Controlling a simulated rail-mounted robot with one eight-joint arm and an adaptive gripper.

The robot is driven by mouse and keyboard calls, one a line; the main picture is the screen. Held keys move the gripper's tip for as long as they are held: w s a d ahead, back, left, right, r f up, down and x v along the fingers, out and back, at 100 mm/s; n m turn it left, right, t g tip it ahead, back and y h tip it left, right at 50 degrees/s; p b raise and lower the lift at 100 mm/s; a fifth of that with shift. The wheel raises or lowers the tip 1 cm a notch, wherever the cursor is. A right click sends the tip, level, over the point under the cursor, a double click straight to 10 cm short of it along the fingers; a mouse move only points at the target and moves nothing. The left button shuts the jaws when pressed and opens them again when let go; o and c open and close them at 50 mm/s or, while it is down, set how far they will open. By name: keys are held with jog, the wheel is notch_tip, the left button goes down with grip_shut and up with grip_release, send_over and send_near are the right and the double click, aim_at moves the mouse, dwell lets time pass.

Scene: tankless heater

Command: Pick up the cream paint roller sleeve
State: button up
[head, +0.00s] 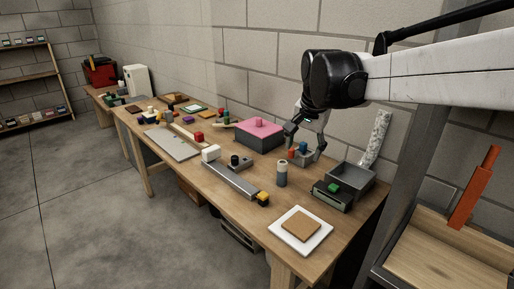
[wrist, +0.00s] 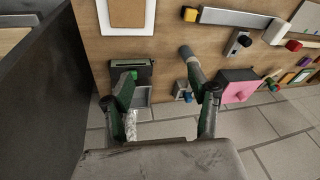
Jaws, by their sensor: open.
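A tall pale speckled cylinder (head: 376,138), which looks like the cream paint roller sleeve, stands tilted at the back right of the bench against the wall, behind a grey tray. In the wrist view the sleeve (wrist: 131,126) shows beside the left finger, partly hidden by the finger and gripper body. My gripper (head: 304,143) is open over the back of the bench, left of the sleeve and apart from it. In the wrist view my gripper (wrist: 162,88) has its fingers spread with nothing held between them.
The grey open tray (head: 352,178) and a dark box with a green knob (head: 332,190) stand before the sleeve. A small block with red and blue knobs (head: 299,157) is below my gripper. A pink-topped box (head: 259,130) lies left. A grey cylinder (head: 281,174) stands in front.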

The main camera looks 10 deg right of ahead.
jog(key=w+f+m+g+p, duration=0.1)
jog(key=w+f+m+g, duration=0.2)
jog(key=w, duration=0.9)
jog(key=m+p, duration=0.1)
jog(key=m, duration=0.3)
send_over(282, 176)
jog(key=w, duration=0.1)
jog(key=f, duration=0.9)
jog(key=shift+w+f, duration=0.2)
jog(key=shift+f, duration=0.05)
jog(key=f, duration=1.4)
jog(key=shift+w+d+f, duration=0.1)
jog(key=shift+w+d, duration=0.1)
jog(key=shift+w, duration=0.1)
jog(key=shift+c, duration=0.5)
grip_shut()
